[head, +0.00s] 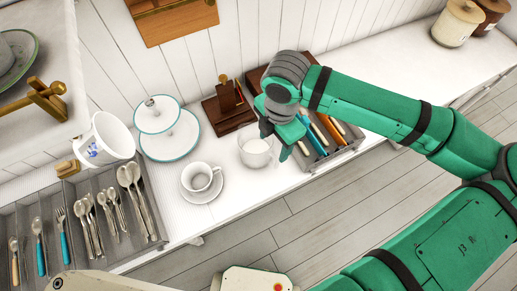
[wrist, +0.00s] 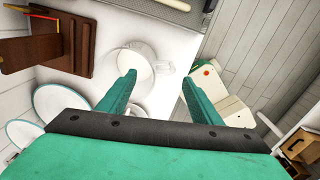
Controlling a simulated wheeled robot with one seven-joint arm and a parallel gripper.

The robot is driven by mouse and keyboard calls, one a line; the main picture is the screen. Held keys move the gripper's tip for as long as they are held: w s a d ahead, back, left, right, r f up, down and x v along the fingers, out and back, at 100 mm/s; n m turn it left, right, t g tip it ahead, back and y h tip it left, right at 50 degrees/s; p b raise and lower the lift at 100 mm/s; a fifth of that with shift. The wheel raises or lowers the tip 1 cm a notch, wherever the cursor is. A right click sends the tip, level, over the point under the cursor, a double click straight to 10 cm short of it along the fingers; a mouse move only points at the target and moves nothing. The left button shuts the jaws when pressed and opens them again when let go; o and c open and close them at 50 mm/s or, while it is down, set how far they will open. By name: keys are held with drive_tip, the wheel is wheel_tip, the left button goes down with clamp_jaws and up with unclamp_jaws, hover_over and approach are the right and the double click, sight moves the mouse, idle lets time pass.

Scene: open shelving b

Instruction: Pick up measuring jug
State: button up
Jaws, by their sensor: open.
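The measuring jug (head: 252,155) is a clear, whitish vessel standing upright on the white counter, right of the cup and saucer. In the wrist view the jug (wrist: 138,58) shows from above, its clear handle pointing right. My gripper (head: 275,142) is open and empty, above the jug and at its right side in the head view, partly hiding it. In the wrist view the gripper (wrist: 158,78) has its left finger overlapping the jug's lower edge and its right finger beyond the handle. I cannot tell whether either finger touches the jug.
A white cup (head: 198,178) on a saucer stands left of the jug. A dark wooden stand (head: 228,108) is behind it. A grey tray (head: 340,146) with coloured-handled utensils lies close on the right. A cutlery tray (head: 157,232) and a lidded dish (head: 170,138) are further left.

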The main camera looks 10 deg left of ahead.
drive_tip(key=shift+s+d+f, duration=0.25)
drive_tip(key=shift+d+f, duration=0.1)
drive_tip(key=shift+a+f, duration=0.1)
drive_tip(key=shift+f, duration=5.1)
drive_tip(key=shift+w, duration=0.1)
clamp_jaws()
